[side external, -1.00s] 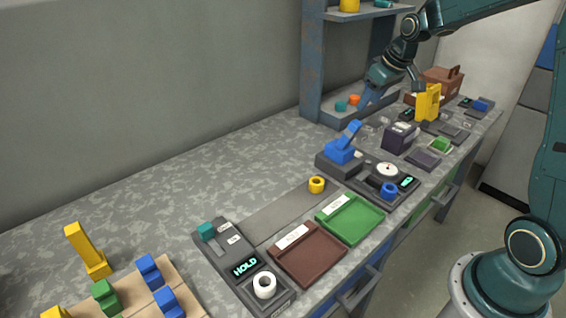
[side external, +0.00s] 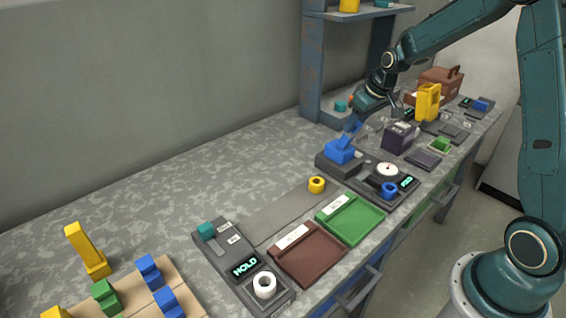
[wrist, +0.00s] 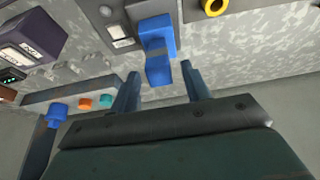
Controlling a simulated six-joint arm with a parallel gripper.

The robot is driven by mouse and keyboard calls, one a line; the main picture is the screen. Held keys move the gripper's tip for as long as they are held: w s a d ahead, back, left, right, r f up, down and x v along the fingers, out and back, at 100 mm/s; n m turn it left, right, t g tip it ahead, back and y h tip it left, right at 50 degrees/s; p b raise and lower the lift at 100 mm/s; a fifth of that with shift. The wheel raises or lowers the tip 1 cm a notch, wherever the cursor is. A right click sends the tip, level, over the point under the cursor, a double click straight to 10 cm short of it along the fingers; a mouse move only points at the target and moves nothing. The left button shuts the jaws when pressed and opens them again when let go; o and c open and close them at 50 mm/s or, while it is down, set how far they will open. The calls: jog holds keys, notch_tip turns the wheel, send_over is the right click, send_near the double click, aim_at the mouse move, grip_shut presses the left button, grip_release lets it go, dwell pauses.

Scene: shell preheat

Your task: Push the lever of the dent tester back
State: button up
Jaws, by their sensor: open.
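The blue lever (side external: 340,150) stands on a dark grey base (side external: 330,167), which I take to be the dent tester; its upper arm leans up toward my gripper. My gripper (side external: 356,121) is at the lever's upper end, and its fingertips overlap the lever there. In the wrist view my gripper (wrist: 160,84) is open, with one finger on each side of the blue lever's (wrist: 158,52) near end. Whether a finger touches the lever cannot be told.
A dark labelled box (side external: 401,138) and a yellow block (side external: 428,101) stand to the right. A yellow ring (side external: 317,184), a green tray (side external: 350,220) and a brown tray (side external: 306,256) lie on the left side. A shelf post (side external: 312,65) rises behind.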

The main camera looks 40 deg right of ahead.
send_over(347, 147)
jog(key=shift+a+f, duration=0.15)
jog(key=shift+f, duration=2.4)
grip_shut()
